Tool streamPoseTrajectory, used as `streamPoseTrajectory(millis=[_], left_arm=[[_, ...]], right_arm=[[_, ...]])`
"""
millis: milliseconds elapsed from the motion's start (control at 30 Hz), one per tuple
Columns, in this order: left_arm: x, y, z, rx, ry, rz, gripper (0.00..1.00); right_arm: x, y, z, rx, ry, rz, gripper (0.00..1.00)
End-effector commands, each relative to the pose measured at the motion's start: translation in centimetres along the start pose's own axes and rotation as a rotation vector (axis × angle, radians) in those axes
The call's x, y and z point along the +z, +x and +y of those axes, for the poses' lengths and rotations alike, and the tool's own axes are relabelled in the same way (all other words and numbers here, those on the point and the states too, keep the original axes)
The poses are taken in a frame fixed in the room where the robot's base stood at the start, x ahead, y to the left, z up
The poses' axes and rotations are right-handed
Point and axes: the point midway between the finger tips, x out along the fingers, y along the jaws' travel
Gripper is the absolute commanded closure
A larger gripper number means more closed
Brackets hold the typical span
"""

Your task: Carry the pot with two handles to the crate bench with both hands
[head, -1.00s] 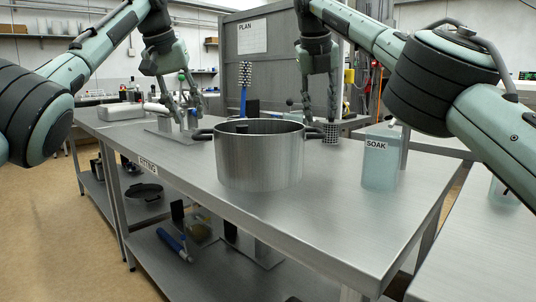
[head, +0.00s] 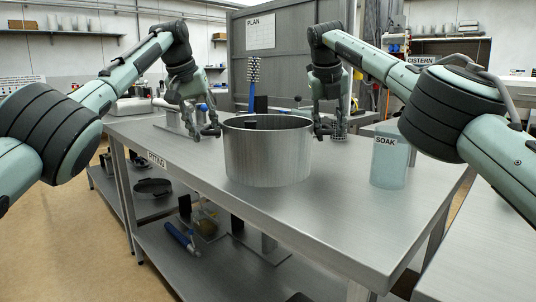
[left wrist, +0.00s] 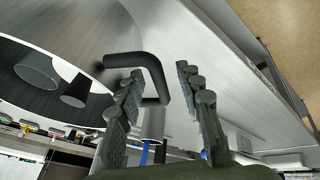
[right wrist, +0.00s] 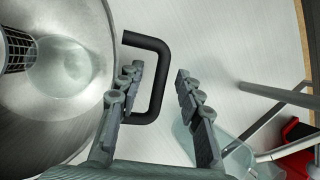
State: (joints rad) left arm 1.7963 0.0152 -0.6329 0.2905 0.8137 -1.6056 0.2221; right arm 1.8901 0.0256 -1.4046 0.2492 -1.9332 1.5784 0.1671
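The wide grey metal pot (head: 268,155) stands upright on the metal bench labelled FITTING (head: 330,230). My left gripper (head: 207,134) is at the pot's left side, fingers apart. In the left wrist view the black left handle (left wrist: 158,75) reaches into the gap between the fingertips (left wrist: 168,85). My right gripper (head: 326,132) is at the pot's right side, also open. In the right wrist view the right handle (right wrist: 160,78) shows its outer bar between the fingertips (right wrist: 156,80). Neither gripper is closed on a handle. I cannot identify the crate bench in these views.
A translucent container labelled SOAK (head: 389,163) stands on the bench right of the pot. A blue-handled brush (head: 253,82) stands upright behind it. A lower shelf holds a black pan (head: 153,187) and tools. Open floor (head: 70,245) lies to the left.

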Motion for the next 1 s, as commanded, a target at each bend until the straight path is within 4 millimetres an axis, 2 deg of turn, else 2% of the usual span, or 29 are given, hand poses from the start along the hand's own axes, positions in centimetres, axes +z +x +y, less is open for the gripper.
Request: streamPoseTrajectory(millis=[333,633,1000], left_arm=[[0.00,0.45,-0.03,0.000,0.000,0.000,0.64],[0.00,0.42,-0.04,0.000,0.000,0.000,1.00],[-0.01,0.40,-0.06,-0.001,-0.001,0.000,1.00]], right_arm=[[0.01,0.43,0.03,0.000,-0.001,-0.001,0.64],[0.01,0.41,0.03,0.000,-0.001,-0.001,1.00],[0.01,0.39,0.00,0.000,-0.001,-0.001,1.00]])
